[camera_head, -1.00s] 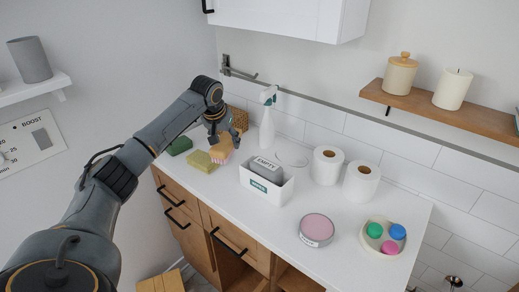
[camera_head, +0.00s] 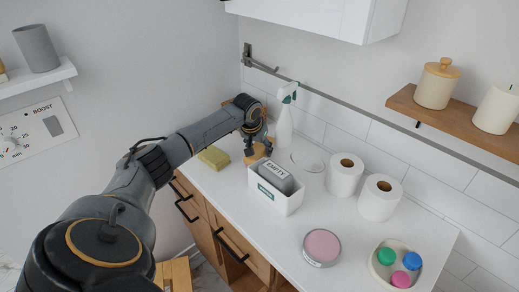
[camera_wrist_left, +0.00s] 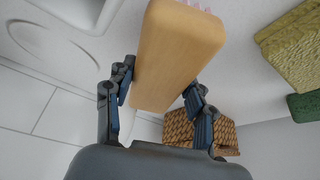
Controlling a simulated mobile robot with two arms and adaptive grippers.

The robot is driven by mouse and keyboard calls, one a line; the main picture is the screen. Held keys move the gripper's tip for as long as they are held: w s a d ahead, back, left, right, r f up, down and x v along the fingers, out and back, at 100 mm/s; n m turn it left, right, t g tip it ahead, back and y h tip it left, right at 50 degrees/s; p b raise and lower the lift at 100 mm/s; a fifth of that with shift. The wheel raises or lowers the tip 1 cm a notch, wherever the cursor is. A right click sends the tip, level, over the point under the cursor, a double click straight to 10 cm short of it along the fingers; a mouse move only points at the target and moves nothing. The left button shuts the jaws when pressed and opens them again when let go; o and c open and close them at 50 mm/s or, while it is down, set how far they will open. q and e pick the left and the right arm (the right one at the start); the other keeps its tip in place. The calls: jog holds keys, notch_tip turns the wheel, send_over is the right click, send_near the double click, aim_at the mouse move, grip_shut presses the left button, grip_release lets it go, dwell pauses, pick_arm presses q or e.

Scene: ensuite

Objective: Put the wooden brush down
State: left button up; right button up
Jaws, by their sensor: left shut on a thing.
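The wooden brush (camera_wrist_left: 180,55) is a pale wooden block, with pink bristle tips showing at its far end in the left wrist view. My left gripper (camera_wrist_left: 155,103) is shut on it, one finger on each side. In the head view my left gripper (camera_head: 254,147) holds the brush (camera_head: 257,153) just behind and left of the white bin labelled "EMPTY". The arm and fingers partly cover the brush there. I cannot tell whether the brush touches the countertop (camera_head: 260,225). My right gripper is not in view.
The white bin (camera_head: 268,196) holds a grey item. A yellow-green sponge (camera_head: 213,157) lies to the left; a spray bottle (camera_head: 284,125) and a clear round dish (camera_head: 308,160) are behind. Two paper rolls (camera_head: 345,177), a pink-topped tin (camera_head: 322,246) and a dish of coloured pods (camera_head: 378,266) stand right.

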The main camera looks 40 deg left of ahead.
pick_arm(q)
jog(key=shift+f, duration=0.5)
jog(key=o, duration=1)
jog(key=shift+f, duration=0.1)
jog(key=o, duration=0.4)
jog(key=shift+c, duration=0.2)
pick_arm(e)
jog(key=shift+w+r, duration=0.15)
pick_arm(q)
jog(key=shift+s+r, duration=0.1)
jog(key=shift+r, duration=0.2)
jog(key=b+v, duration=0.1)
jog(key=v, duration=1)
jog(key=shift+s+d+r, duration=0.1)
jog(key=shift+s+r, duration=0.1)
jog(key=shift+r, duration=0.1)
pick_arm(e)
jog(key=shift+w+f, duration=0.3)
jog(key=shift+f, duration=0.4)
